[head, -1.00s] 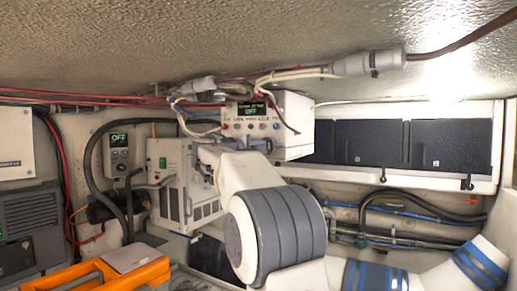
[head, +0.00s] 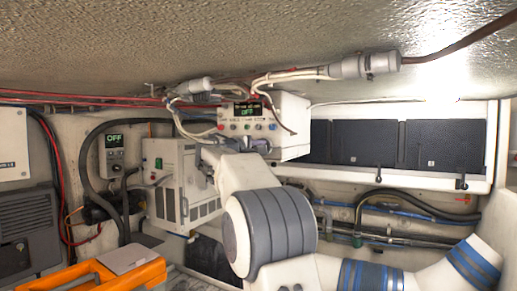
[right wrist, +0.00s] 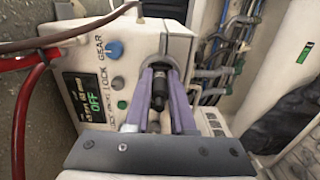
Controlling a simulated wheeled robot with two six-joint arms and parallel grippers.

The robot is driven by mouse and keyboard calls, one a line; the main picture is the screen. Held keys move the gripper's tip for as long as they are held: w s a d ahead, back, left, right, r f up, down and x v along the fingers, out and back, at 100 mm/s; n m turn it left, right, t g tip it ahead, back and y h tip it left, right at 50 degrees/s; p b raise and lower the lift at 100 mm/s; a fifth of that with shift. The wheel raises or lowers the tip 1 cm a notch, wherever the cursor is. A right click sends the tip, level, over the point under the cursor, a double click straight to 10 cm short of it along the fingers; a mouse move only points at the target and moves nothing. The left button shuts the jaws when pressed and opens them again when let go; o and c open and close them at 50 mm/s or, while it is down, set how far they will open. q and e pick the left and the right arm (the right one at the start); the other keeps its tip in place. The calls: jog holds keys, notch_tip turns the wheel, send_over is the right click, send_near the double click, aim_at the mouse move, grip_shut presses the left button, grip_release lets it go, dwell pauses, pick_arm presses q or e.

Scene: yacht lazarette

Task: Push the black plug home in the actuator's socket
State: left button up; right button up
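The black plug (right wrist: 158,92) sits between the two purple fingers of my right gripper (right wrist: 160,80) in the right wrist view. The fingers appear closed on its sides. Just beyond the plug is a grey fitting at the edge of the white control box; whether the plug is seated in a socket there I cannot tell. The white box (head: 291,135), with a lit OFF display and knobs, also shows in the right wrist view (right wrist: 125,40). In the head view my right arm hides the plug and most of the gripper. My left gripper is not in view.
A grey cable connector (head: 364,66) hangs under the ceiling. A white vented unit (head: 184,188) stands left of my arm, and an orange case (head: 150,274) lies at the lower left. Hoses line the right wall.

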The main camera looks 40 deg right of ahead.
jog(key=o, duration=0.3)
